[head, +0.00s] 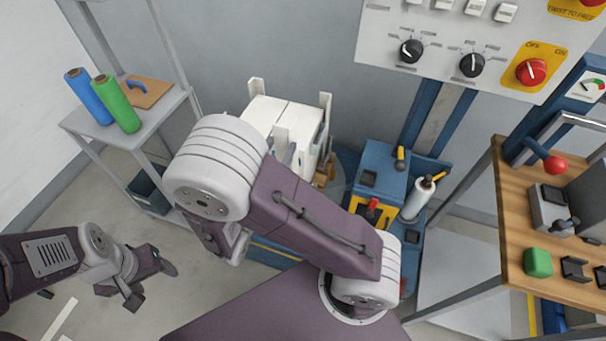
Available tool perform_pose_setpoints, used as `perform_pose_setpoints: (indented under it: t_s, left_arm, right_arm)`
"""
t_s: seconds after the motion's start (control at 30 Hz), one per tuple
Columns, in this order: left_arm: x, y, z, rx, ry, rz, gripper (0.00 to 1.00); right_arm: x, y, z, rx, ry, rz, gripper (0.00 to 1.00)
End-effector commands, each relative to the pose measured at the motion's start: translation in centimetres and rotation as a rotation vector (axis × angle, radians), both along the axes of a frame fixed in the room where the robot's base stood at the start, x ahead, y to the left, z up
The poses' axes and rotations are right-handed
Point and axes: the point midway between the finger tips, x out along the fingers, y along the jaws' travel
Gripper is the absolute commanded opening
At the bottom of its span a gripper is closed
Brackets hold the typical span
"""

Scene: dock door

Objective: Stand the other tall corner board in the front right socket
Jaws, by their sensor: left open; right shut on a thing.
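A white load (277,112) stands behind my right arm, which hides its lower front. White corner boards rise at its back left (257,87) and back right (325,103). Another white tall corner board (280,134) shows upright at the near side. My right gripper (288,154) is mostly hidden behind its own arm; a small grey part shows at this near board, and it is shut on it. The sockets are hidden, so I cannot tell if the board's foot is in one. My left gripper (150,278) is open and empty, low over the floor at the left.
A grey shelf (75,122) at the left holds a blue roll (89,97), a green roll (116,104) and a clipboard (148,92). A blue machine (378,183) stands right of the load. A control panel (450,50) hangs above. A wooden bench (515,205) stands at right.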

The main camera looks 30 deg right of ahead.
Motion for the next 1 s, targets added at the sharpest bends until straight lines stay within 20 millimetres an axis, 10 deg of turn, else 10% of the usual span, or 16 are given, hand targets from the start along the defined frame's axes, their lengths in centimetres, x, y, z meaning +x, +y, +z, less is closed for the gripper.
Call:
perform_pose_setpoints:
  t_s: [0.47, 1.0]
  left_arm:
    - [0.0, 0.0, 0.5, 0.0, 0.0, 0.0, 0.63]
    - [0.0, 0.0, -2.4, 0.0, 0.0, 0.0, 0.63]
  right_arm:
    - [8.3, -10.0, 0.1, 0.001, -0.001, -0.005, 0.0]
    - [8.4, -9.9, -11.8, -0.001, 0.003, 0.002, 0.0]
